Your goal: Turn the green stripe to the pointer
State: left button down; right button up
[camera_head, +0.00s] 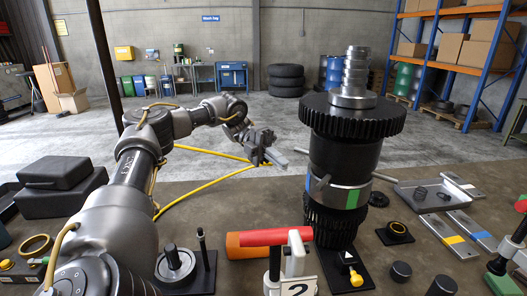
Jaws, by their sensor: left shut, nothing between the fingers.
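A tall dark gear stack (345,150) stands right of centre, with a wide toothed gear near its top. A silver collar (338,194) goes around its lower part, with short rods sticking out. A yellow pointer (356,278) stands on a black base in front, below the stripe; whether the two line up exactly I cannot tell. My left gripper (275,158) is shut and empty, left of the stack and apart from it. My right gripper is not visible.
A red and orange cylinder (262,240) lies left of the stack, behind a white stand marked 2 (299,264). A grey tray (408,199) with rings lies at right. Black cases (58,187) sit at left.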

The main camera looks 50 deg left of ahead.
pick_arm(q)
jog(key=shift+s+a+r, duration=0.15)
jog(key=shift+a+r, duration=0.05)
jog(key=shift+a, duration=0.7)
jog(key=shift+s+a+r, duration=0.2)
jog(key=shift+a, duration=0.65)
jog(key=shift+s+a+r, duration=0.15)
jog(key=shift+a+r, duration=0.05)
jog(key=shift+a, duration=0.7)
jog(key=shift+f, duration=0.1)
